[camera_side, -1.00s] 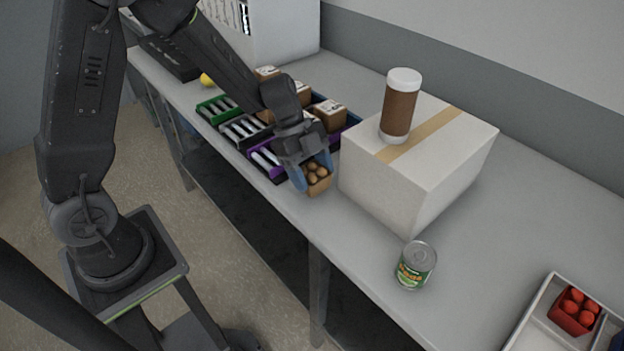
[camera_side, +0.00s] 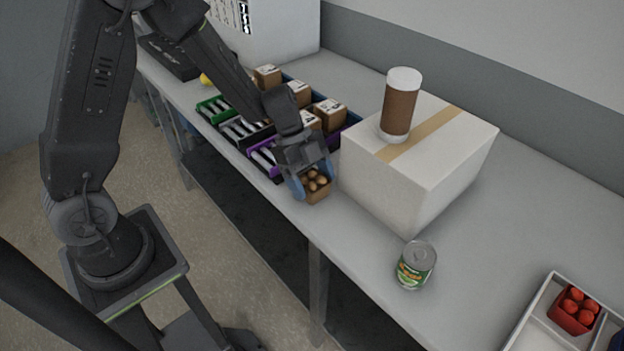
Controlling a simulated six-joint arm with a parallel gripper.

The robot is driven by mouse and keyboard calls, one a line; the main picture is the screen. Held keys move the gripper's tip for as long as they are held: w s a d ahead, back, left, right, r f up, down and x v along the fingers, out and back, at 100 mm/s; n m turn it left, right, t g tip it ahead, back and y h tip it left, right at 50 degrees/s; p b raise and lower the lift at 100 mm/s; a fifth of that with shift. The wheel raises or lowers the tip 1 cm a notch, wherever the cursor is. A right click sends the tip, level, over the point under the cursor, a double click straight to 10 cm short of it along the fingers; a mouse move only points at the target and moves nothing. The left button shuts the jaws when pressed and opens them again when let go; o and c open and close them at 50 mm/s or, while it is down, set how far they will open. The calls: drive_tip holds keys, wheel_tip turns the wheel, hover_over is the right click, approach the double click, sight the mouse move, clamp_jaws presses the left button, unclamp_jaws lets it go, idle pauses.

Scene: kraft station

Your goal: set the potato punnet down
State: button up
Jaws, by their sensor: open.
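The potato punnet (camera_side: 317,192) is a small brown box with several round tan potatoes in it. It stands upright on the grey table (camera_side: 345,240) near its front edge, left of the white carton. My gripper (camera_side: 311,178) is at the punnet, with its blue-padded fingers open around it. One blue finger shows at the punnet's left side and the other at its right rear. Whether the fingers still touch the punnet is too small to tell.
A white carton (camera_side: 415,175) with a brown jar (camera_side: 398,106) on top stands close to the right. Trays with brown boxes (camera_side: 328,114) and dark items lie behind the gripper. A green can (camera_side: 415,265) stands ahead, and a red punnet (camera_side: 574,311) sits in a white tray.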

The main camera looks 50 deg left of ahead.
drive_tip(key=v, duration=1.2)
drive_tip(key=s+d+r+n+t+y, duration=0.1)
drive_tip(key=s+r+n+t+y, duration=0.1)
drive_tip(key=s+r+n, duration=0.3)
drive_tip(key=s+d+r+n+t+y, duration=0.1)
drive_tip(key=s+r+n+t+y, duration=0.2)
drive_tip(key=s+n, duration=0.9)
wheel_tip(320, 180, up, 2)
drive_tip(key=shift+s+d+n+y, duration=0.25)
drive_tip(key=shift+n+y, duration=0.25)
drive_tip(key=shift+y, duration=0.2)
